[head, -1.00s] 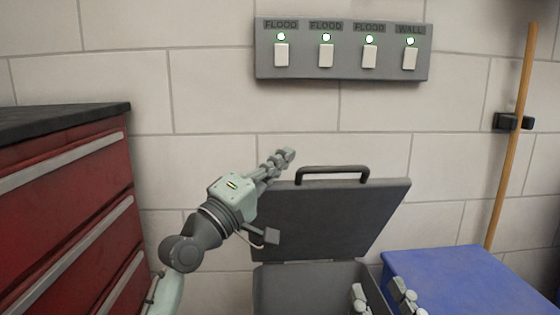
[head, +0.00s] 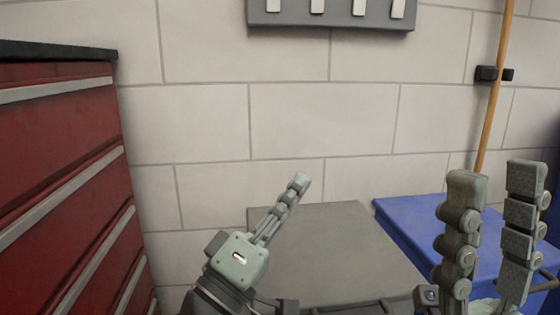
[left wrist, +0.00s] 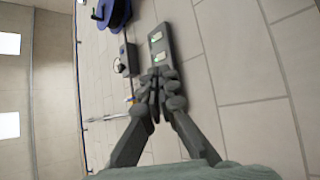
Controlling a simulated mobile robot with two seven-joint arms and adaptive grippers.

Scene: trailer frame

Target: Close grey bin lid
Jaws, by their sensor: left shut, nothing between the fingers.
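The grey bin lid (head: 335,245) lies flat and level over the bin in the head view, its smooth grey top facing up. The bin body below is hidden apart from a dark strip at the bottom edge of the view. My left gripper (head: 299,183) is shut and empty, at the lid's left side, pointing up and away. Its closed fingers also show in the left wrist view (left wrist: 156,78). My right gripper (head: 496,178) is open and empty, its two fingers raised apart in front of the blue lid at the right.
A blue bin lid (head: 400,217) is to the right of the grey one. A red drawer cabinet (head: 60,170) stands at the left. Behind are a tiled wall, a switch panel (head: 330,18) and a wooden pole (head: 494,100) in a black clip.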

